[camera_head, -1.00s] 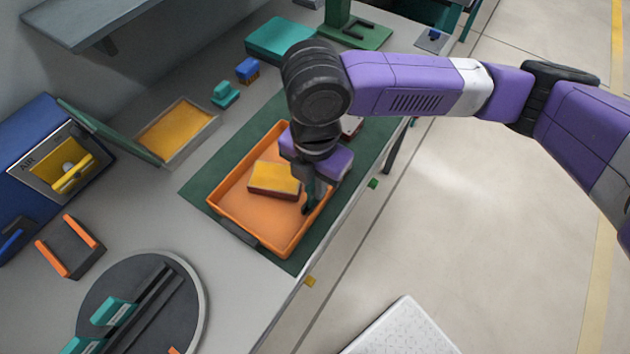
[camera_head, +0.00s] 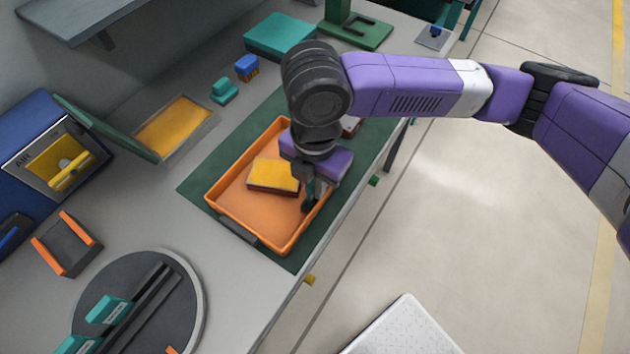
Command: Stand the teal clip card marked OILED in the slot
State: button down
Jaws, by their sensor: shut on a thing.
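My gripper (camera_head: 309,200) points down inside the right side of the orange tray (camera_head: 238,234). It is shut on a thin teal piece (camera_head: 311,187), mostly hidden by the fingers and the wrist; no marking can be read on it. On the dark round plate (camera_head: 95,283) at the lower left, black rails (camera_head: 150,306) form a long narrow slot.
A yellow and dark red sponge-like block (camera_head: 273,176) lies in the tray, left of my gripper. The tray sits on a green mat (camera_head: 200,188). An orange-handled holder (camera_head: 67,244), an open yellow-lined box (camera_head: 176,128) and a blue AIR box (camera_head: 45,140) stand left.

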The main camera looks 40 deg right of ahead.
jog(key=shift+f, duration=0.25)
jog(key=c, duration=1.4)
grip_release()
notch_tip(320, 180, up, 8)
jog(key=shift+f, duration=0.1)
